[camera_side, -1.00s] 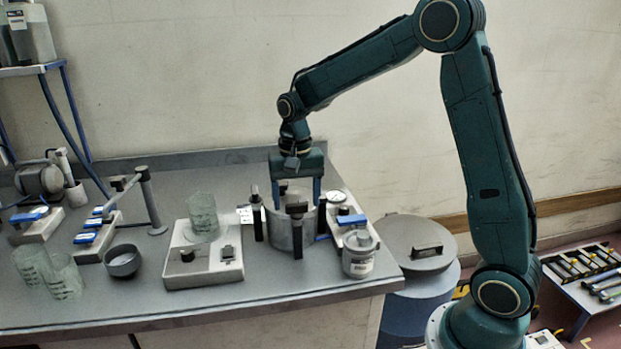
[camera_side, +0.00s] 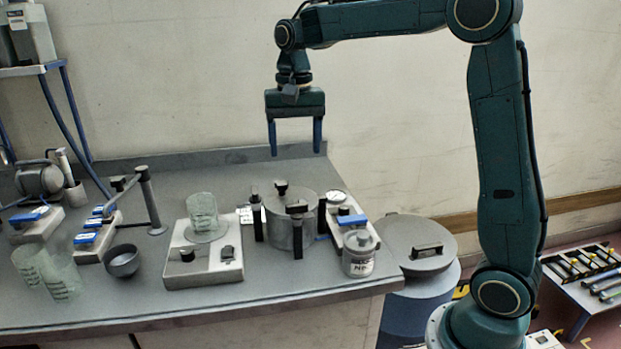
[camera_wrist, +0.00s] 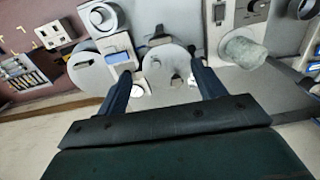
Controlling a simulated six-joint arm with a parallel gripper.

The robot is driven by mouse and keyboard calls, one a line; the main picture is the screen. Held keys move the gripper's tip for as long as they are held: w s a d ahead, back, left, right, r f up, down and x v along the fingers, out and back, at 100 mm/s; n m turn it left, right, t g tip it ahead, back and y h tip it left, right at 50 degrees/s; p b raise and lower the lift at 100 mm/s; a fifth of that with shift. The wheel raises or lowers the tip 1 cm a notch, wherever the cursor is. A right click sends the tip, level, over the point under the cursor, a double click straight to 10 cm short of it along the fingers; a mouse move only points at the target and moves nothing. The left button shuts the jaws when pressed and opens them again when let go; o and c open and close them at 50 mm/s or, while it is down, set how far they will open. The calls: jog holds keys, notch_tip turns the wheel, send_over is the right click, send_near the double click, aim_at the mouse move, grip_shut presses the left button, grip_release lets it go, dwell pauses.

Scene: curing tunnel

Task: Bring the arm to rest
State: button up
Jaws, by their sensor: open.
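My gripper (camera_side: 296,150) is open and empty, fingers pointing down, in the air above the back of the bench in the side view. It is above and apart from a grey lidded pot (camera_side: 291,236) with dark clamps around its rim. In the wrist view my two blue fingers (camera_wrist: 160,80) spread wide, with the pot's round lid (camera_wrist: 168,66) seen between and beyond them.
Right of the pot stand a gauge unit with a blue switch (camera_side: 350,219) and a lidded jar (camera_side: 359,254). Left are a stirrer plate with a glass beaker (camera_side: 202,214), a dark bowl (camera_side: 122,261) and more glass beakers (camera_side: 62,276). The air around the gripper is clear.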

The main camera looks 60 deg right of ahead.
jog(key=shift+r, duration=0.1)
dwell(0.3)
jog(key=s+a+n+t, duration=0.2)
jog(key=s+n, duration=0.1)
jog(key=s, duration=0.5)
jog(key=s+a+f+n+t, duration=0.1)
jog(key=s+a+n, duration=0.1)
jog(key=s, duration=0.6)
jog(key=s+a+f+n+t, duration=0.1)
jog(key=s+n, duration=0.3)
jog(key=s, duration=0.4)
jog(key=shift+a+f+t, duration=0.15)
jog(key=shift+a+t, duration=0.6)
jog(key=shift+t, duration=0.05)
jog(key=shift+c, duration=0.2)
